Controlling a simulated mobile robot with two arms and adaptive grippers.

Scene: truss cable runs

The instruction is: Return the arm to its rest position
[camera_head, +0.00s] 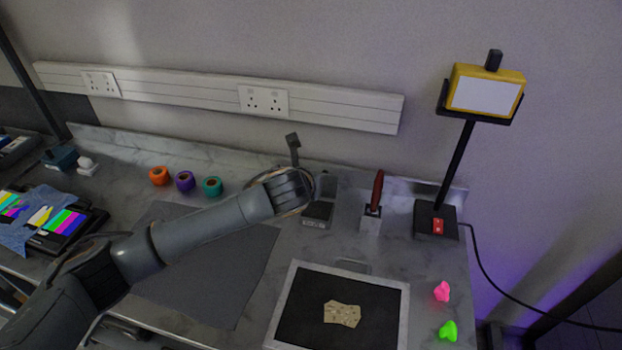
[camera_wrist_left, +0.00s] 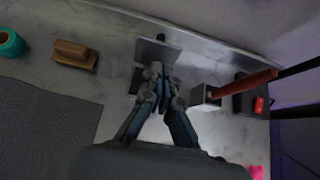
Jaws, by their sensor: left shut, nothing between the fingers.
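My left arm (camera_head: 205,222) reaches from the lower left across the bench in the head view. Its wrist end is over the back middle of the bench and hides the fingers there. In the left wrist view my left gripper (camera_wrist_left: 158,72) points away from the camera, its fingertips together with nothing held. The fingertips overlap a small dark stand (camera_wrist_left: 154,50) in that view; I cannot tell whether they touch it. The stand's dark base (camera_head: 317,213) and upright (camera_head: 293,148) show around the wrist in the head view. My right gripper is not in view.
A red-handled tool (camera_head: 377,188) stands in a holder just right of my wrist. Beyond it is a yellow-framed device (camera_head: 486,92) on a post. A black framed tray (camera_head: 295,315) lies in front. Orange (camera_head: 159,176), purple (camera_head: 185,181) and teal (camera_head: 212,187) rolls sit left.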

